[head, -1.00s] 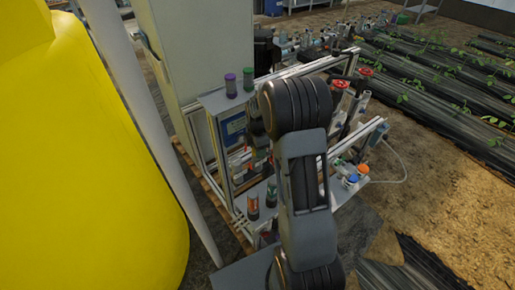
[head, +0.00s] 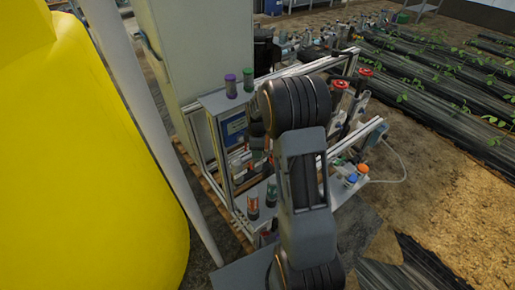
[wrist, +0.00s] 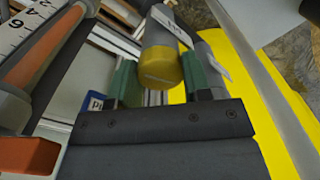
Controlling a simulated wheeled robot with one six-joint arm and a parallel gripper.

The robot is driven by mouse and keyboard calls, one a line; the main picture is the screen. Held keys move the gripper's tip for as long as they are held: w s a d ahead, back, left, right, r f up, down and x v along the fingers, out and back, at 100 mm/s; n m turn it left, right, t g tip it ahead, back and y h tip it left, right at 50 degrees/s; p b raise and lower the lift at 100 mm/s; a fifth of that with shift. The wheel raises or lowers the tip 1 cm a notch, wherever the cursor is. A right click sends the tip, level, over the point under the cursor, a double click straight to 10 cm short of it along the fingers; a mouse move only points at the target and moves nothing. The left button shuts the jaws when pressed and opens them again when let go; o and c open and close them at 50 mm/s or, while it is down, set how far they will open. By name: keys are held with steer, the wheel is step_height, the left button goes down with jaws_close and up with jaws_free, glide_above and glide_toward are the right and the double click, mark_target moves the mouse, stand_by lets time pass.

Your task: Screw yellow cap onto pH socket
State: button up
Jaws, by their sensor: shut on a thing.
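In the wrist view my gripper (wrist: 160,84) has its two green fingers on either side of the yellow cap (wrist: 160,68), shut on it. The yellow cap is in line with a grey cylinder (wrist: 160,36) beyond it, which carries a white tag. I cannot tell whether cap and cylinder are joined or only overlap. In the head view my arm hides my gripper and the yellow cap.
A clear tube with a scale and orange core (wrist: 42,50) stands close at left in the wrist view. A yellow tank (head: 90,170) fills the left.

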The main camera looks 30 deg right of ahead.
stand_by(0.3)
steer(key=shift+m, duration=1.6)
steer(key=shift+m, duration=1.5)
steer(key=shift+m+p, duration=0.35)
steer(key=shift+m, duration=0.95)
steer(key=o, duration=0.9)
steer(key=shift+c, duration=0.2)
